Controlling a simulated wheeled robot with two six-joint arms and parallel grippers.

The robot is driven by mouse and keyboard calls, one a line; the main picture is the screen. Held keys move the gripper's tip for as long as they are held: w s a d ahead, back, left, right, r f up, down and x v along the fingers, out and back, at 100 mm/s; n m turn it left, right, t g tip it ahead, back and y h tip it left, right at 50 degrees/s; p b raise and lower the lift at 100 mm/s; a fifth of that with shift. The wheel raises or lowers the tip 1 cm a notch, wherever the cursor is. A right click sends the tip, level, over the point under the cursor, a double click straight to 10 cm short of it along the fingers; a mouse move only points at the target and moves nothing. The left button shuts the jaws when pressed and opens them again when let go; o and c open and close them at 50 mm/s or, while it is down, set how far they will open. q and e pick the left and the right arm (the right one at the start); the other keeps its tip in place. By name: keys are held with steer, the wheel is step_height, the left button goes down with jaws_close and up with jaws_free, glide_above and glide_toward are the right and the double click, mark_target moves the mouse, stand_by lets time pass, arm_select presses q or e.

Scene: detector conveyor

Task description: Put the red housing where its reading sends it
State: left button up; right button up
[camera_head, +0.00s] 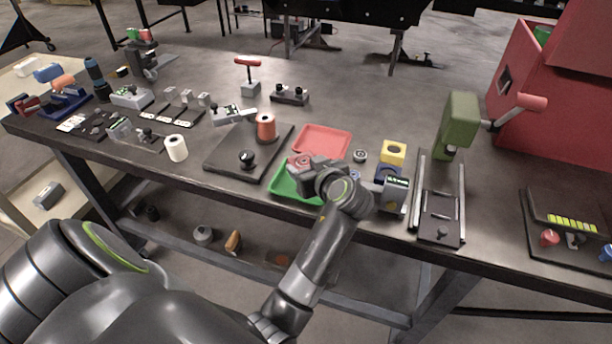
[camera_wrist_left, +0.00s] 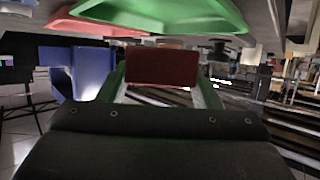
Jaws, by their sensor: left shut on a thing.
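My left gripper (camera_head: 302,164) is over the green tray (camera_head: 284,184), low near the table's front edge. It is shut on the red housing (camera_head: 297,160), which is mostly hidden by the gripper. In the left wrist view the housing (camera_wrist_left: 162,67) shows as a dark red block between the fingers. The green tray (camera_wrist_left: 175,12) and red tray (camera_wrist_left: 75,24) show at the top of that view. In the head view the red tray (camera_head: 322,140) lies just behind the green one. A boxy device with a small display (camera_head: 396,191) stands right of my wrist; its reading is too small to tell.
A yellow block with a hole (camera_head: 393,152) and a blue block (camera_head: 388,172) stand right of the trays. A dark plate (camera_head: 222,158) with an orange-red spool (camera_head: 265,127) is at left. A green press (camera_head: 459,122) stands over rails at right.

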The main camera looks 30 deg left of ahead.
arm_select(q)
steer(key=shift+w+a+f, duration=0.1)
steer(key=shift+f, duration=0.3)
step_height(320, 180, down, 2)
steer(key=shift+a+f, duration=0.1)
steer(key=shift+f, duration=0.15)
steer(key=shift+f+p, duration=0.3)
steer(key=shift+f, duration=0.2)
arm_select(e)
steer(key=shift+w+a+r, duration=0.1)
steer(key=shift+a+r, duration=0.05)
steer(key=shift+a, duration=0.35)
steer(key=shift+w+a+r, duration=0.1)
steer(key=shift+a+r, duration=0.05)
steer(key=shift+a, duration=0.3)
arm_select(q)
steer(key=o, duration=1.2)
steer(key=shift+f, duration=0.1)
steer(key=shift+c, duration=0.2)
steer(key=shift+o, duration=0.4)
arm_select(e)
steer(key=shift+d, duration=0.45)
